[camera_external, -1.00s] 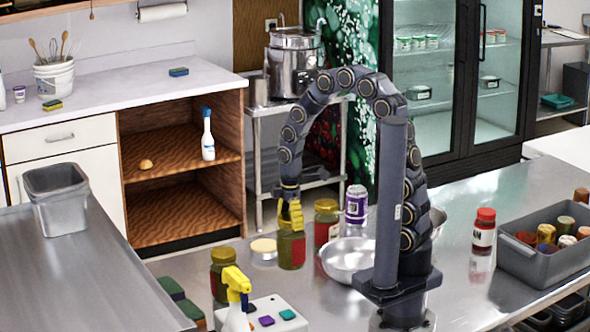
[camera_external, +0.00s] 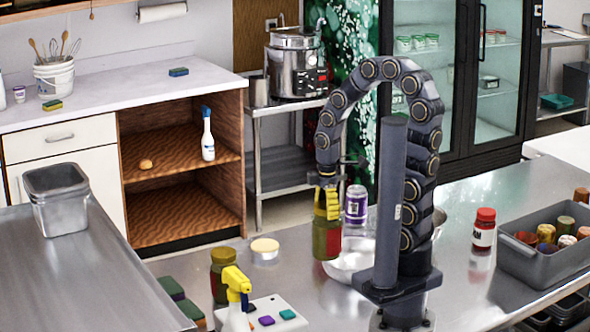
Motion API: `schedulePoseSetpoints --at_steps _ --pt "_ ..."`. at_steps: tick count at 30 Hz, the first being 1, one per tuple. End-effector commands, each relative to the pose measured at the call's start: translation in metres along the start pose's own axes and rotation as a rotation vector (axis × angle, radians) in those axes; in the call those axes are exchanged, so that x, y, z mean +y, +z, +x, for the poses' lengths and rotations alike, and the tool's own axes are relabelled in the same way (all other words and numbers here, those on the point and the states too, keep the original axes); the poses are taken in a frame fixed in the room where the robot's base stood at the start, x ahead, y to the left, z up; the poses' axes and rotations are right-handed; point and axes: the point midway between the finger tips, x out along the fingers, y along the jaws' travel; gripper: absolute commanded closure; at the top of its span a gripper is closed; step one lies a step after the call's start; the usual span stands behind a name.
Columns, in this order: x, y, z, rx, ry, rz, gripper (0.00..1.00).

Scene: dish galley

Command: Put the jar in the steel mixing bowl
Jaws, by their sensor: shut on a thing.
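A glass jar with olive-green contents and a red label (camera_external: 326,240) hangs upright under my gripper (camera_external: 327,212). The yellow fingers of my gripper are shut on its top. The steel mixing bowl (camera_external: 352,266) stands on the steel counter. The held jar overlaps the bowl's left side in the picture, and my arm's column hides its right part. I cannot tell exactly how high the jar is over the bowl. Another similar jar (camera_external: 220,275) stands at the counter's left, partly behind the spray bottle.
A purple-and-white container (camera_external: 356,205) stands behind the bowl. A round tan-topped tub (camera_external: 264,249) is to its left. A yellow-topped spray bottle (camera_external: 237,300) is in front. A red-lidded jar (camera_external: 483,229) and a grey bin (camera_external: 545,262) of jars stand right.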

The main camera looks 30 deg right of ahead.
Motion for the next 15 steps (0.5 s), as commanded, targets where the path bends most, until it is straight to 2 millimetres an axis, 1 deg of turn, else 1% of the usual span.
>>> schedulePoseSetpoints --at_steps 1,5,9,11,15 --pt "0.009 0.009 -0.001 -0.003 0.003 0.071 0.69" --pt "0.031 0.039 -0.001 -0.007 -0.002 0.290 0.69" --pt "0.054 0.077 -0.003 -0.008 0.000 0.544 0.69" --pt "0.061 0.094 -0.004 -0.008 0.001 0.651 0.69" --pt "0.073 0.136 -0.004 -0.010 -0.004 0.895 0.69"
